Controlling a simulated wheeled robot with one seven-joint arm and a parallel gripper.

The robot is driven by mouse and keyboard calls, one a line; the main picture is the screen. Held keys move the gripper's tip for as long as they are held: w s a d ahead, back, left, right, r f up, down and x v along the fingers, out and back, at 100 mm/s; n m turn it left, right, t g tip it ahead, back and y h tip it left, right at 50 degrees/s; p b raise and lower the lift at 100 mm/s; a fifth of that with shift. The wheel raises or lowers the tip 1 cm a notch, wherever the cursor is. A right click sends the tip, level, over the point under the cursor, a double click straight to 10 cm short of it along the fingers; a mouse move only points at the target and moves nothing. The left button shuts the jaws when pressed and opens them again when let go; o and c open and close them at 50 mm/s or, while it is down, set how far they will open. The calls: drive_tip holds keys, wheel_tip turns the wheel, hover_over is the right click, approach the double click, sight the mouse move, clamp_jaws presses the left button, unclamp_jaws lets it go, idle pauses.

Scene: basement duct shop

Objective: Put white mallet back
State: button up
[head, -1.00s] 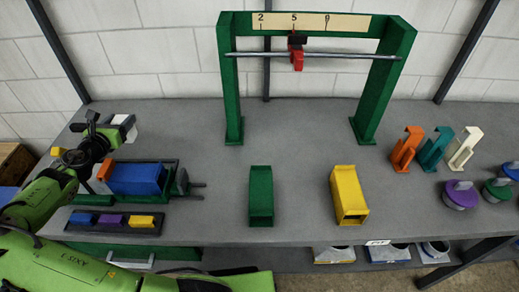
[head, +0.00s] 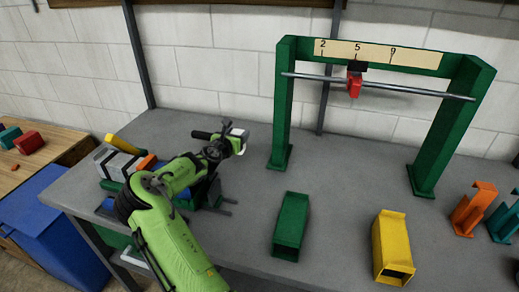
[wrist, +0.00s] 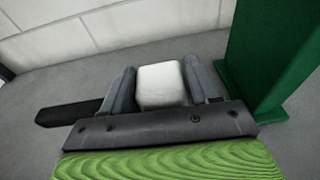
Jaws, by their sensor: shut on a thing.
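The white mallet shows in the wrist view as a pale, blocky head (wrist: 161,84) between my gripper's (wrist: 160,72) two grey fingers. A black handle (wrist: 70,113) sticks out to the left. In the head view, my gripper (head: 234,142) is shut on the mallet, whose pale head (head: 240,132) and dark handle (head: 203,135) show at the gripper's end. It is over the bench, left of the green gantry frame (head: 283,110). I cannot tell how high it is held. My arm hides much of the tool rack area behind it.
A grey-white block (head: 117,163) and yellow handle (head: 123,144) lie left of my arm. A blue bin (head: 50,215) stands left.

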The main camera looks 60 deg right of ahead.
drive_tip(key=s+f+b, duration=0.1)
drive_tip(key=s, duration=0.1)
drive_tip(key=s+f, duration=0.1)
drive_tip(key=s, duration=0.2)
drive_tip(key=s+d+f+b, duration=0.1)
drive_tip(key=s, duration=0.1)
drive_tip(key=shift+s+d+f+b, duration=0.1)
drive_tip(key=shift+s+f+b, duration=0.25)
drive_tip(key=shift+s, duration=0.05)
drive_tip(key=shift+r, duration=0.15)
drive_tip(key=o, duration=1)
drive_tip(key=shift+o, duration=0.2)
drive_tip(key=shift+a, duration=0.3)
drive_tip(key=p+v, duration=0.1)
drive_tip(key=v, duration=1)
drive_tip(key=shift+a+p, duration=0.2)
drive_tip(key=shift+p, duration=0.2)
